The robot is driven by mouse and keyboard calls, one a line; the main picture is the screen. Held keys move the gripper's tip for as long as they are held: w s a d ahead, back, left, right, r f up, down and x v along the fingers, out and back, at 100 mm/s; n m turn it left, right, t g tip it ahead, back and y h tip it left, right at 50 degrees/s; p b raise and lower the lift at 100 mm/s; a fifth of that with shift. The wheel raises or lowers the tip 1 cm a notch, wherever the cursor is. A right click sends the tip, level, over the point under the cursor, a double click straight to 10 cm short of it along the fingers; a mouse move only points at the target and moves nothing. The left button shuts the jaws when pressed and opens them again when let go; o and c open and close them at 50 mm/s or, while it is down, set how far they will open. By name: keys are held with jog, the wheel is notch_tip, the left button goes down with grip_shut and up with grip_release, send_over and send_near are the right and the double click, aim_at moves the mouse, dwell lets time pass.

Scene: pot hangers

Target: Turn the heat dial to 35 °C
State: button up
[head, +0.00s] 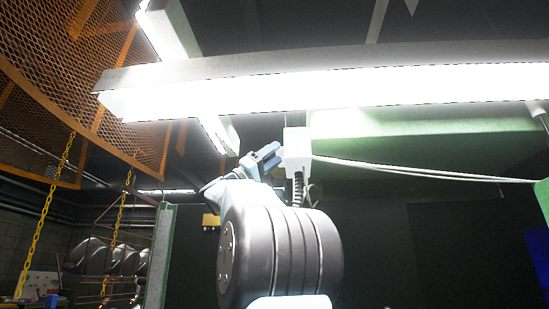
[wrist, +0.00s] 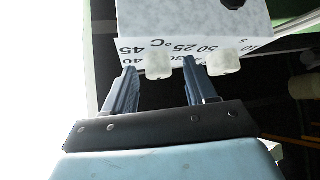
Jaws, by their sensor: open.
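The white control box (head: 298,150) hangs under the bright light beam in the head view. My gripper (wrist: 160,68) is open, one finger left of the heat dial and one between the knobs. I cannot tell whether they touch it. In the head view my gripper (head: 264,157) is just left of the box.
A long lit beam (head: 330,90) runs just above the box. White cables (head: 420,172) run right from the box. An orange mesh structure (head: 80,70) and yellow chains (head: 45,215) hang at the left.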

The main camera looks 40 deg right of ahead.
grip_shut()
dwell(0.5)
jog(key=shift+m+g+y, duration=0.3)
jog(key=shift+m+g, duration=0.3)
jog(key=shift+m, duration=0.1)
grip_release()
jog(key=shift+w+f, duration=0.1)
